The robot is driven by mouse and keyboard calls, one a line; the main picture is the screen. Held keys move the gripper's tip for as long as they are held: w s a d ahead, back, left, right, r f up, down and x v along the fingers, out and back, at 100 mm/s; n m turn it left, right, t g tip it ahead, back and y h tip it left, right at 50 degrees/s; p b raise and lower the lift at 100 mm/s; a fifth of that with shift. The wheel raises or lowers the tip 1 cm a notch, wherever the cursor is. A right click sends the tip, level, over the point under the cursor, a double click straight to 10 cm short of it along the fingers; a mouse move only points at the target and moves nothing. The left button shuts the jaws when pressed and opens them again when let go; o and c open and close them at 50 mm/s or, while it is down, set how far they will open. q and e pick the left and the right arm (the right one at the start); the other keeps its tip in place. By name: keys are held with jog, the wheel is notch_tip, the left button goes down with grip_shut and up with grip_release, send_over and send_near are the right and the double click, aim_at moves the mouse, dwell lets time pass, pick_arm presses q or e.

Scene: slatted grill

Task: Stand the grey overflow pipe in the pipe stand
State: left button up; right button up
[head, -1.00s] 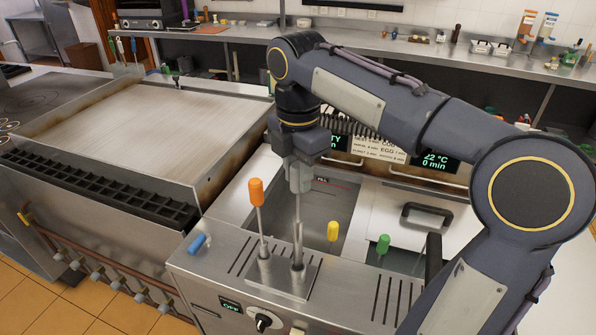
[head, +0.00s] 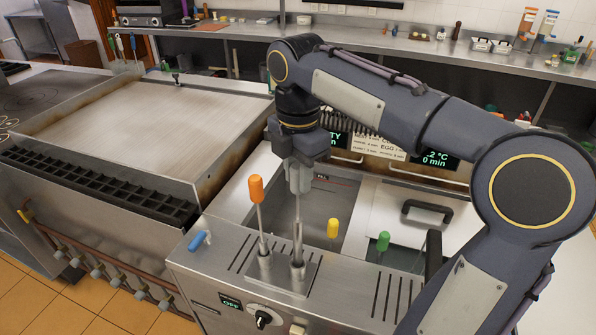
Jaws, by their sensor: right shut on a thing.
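The grey overflow pipe (head: 299,180) hangs upright below my right gripper (head: 299,160), which is shut on its grey top. Its thin rod runs down to the right-hand socket of the pipe stand (head: 286,283), a metal plate with two short sockets on the steel front ledge. The rod's lower end meets this socket; I cannot tell how deep it sits. An orange-topped pipe (head: 257,190) stands in the left-hand socket, beside the grey one and apart from it. My left gripper is out of view.
A blue handle (head: 199,241) lies at the ledge's left. A basin (head: 335,195) opens behind the stand. A flat griddle (head: 150,125) is at left.

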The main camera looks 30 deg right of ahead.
aim_at(298, 194)
jog(key=shift+f+b, duration=1.6)
jog(key=shift+f, duration=1)
jog(key=o, duration=1.1)
jog(key=shift+r, duration=0.15)
notch_tip(298, 194, up, 8)
jog(key=shift+f+p, duration=0.2)
jog(key=shift+p, duration=0.1)
